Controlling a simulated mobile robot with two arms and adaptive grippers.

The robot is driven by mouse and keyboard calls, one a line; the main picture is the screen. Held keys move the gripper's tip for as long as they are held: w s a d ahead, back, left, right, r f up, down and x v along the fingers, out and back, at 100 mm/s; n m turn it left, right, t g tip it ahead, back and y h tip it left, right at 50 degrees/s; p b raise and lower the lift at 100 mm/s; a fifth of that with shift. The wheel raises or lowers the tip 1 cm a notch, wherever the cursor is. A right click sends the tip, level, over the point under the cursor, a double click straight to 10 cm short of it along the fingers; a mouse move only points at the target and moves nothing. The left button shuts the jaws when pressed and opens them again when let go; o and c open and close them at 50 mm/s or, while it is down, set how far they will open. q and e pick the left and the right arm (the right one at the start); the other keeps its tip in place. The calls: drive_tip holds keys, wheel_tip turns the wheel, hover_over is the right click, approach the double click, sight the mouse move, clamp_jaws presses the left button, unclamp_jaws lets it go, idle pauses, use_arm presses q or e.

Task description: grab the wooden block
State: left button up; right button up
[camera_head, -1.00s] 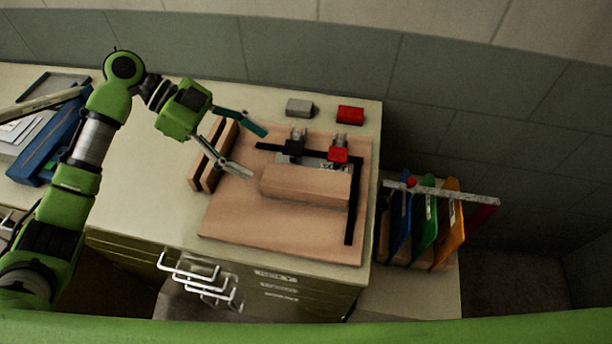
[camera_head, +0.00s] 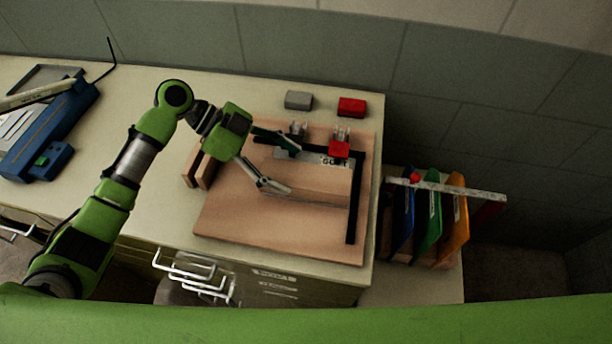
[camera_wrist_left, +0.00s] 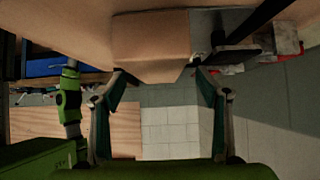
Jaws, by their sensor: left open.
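The wooden block (camera_head: 318,180) lies on the wooden board (camera_head: 255,228) on the worktop, in front of the clamps. My left gripper (camera_head: 291,168) is open over the left part of the block, with one finger towards the clamps and the other towards the front of the board. In the left wrist view the block (camera_wrist_left: 150,45) shows ahead between the two spread fingertips (camera_wrist_left: 158,74). I cannot tell whether a finger touches it. My right gripper is not in view.
A red-handled clamp (camera_head: 339,149) and black edge strips (camera_head: 353,215) border the block. A brown wooden rack (camera_head: 199,168) stands left of the board. A grey block (camera_head: 298,100) and a red block (camera_head: 351,107) lie behind. Coloured folders (camera_head: 430,220) stand at right.

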sight(303, 175)
use_arm(q)
drive_tip(key=shift+s+d+p, duration=0.1)
drive_tip(key=shift+d+p, duration=0.2)
drive_tip(key=shift+d, duration=0.05)
drive_tip(key=x, duration=0.1)
drive_tip(key=p+x, duration=0.1)
drive_tip(key=x, duration=0.1)
drive_tip(key=p+x, duration=0.1)
drive_tip(key=shift+s+d+r, duration=0.25)
drive_tip(key=shift+s+d, duration=0.05)
drive_tip(key=shift+d, duration=0.05)
drive_tip(key=shift+d+f, duration=0.1)
drive_tip(key=shift+f, duration=0.05)
drive_tip(key=c, duration=1.5)
